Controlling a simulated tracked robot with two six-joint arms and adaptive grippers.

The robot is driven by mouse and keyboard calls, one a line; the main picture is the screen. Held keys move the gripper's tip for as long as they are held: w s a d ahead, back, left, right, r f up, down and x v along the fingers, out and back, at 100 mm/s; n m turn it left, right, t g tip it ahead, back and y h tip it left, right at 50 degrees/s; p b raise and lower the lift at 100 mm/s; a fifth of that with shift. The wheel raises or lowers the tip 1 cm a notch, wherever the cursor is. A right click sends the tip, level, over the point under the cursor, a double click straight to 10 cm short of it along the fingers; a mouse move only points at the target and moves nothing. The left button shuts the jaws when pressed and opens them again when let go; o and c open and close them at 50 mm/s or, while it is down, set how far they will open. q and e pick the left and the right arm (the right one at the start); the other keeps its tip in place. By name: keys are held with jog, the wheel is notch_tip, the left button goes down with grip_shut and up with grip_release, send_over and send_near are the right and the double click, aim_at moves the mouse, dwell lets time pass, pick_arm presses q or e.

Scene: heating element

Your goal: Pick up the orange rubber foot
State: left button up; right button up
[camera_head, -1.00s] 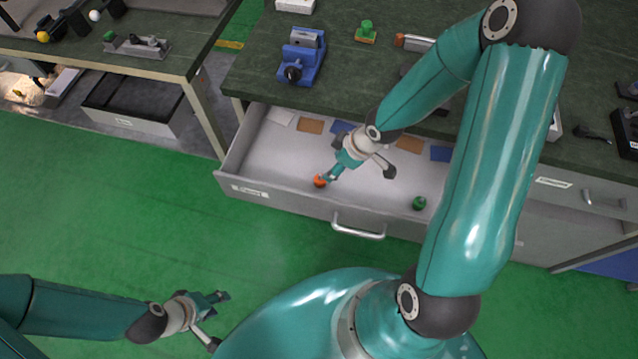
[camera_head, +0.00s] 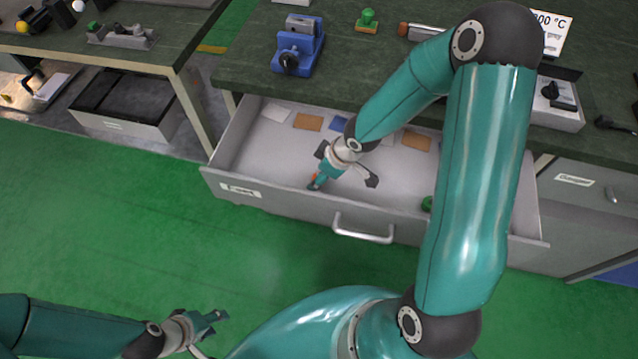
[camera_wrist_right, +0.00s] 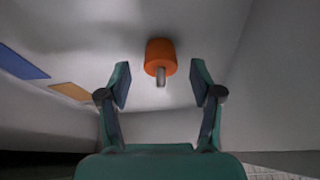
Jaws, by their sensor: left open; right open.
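The orange rubber foot (camera_wrist_right: 160,56) is a short orange cylinder with a grey metal stud. In the right wrist view it lies ahead of my right gripper (camera_wrist_right: 160,85), in line with the gap between the open fingers. The fingers do not touch it there. In the head view the foot (camera_head: 314,177) is mostly hidden behind a finger of my right gripper, near the front left of the open drawer (camera_head: 385,190). My left gripper (camera_head: 211,325) is open and empty, low at the left over the green floor.
A green foot (camera_head: 427,203) is in the same drawer, partly hidden by my arm. Orange and blue cards (camera_head: 308,122) lie along the drawer's back. The drawer walls stand close around my right gripper. A blue vise (camera_head: 298,47) stands on the bench above.

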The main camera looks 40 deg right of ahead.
jog(key=shift+w+a+f, duration=0.1)
jog(key=shift+w+f, duration=0.1)
jog(key=shift+f, duration=0.4)
pick_arm(q)
jog(key=shift+f, duration=0.55)
pick_arm(e)
jog(key=c, duration=1.1)
pick_arm(q)
jog(key=shift+r, duration=0.1)
pick_arm(e)
jog(key=shift+r, duration=0.15)
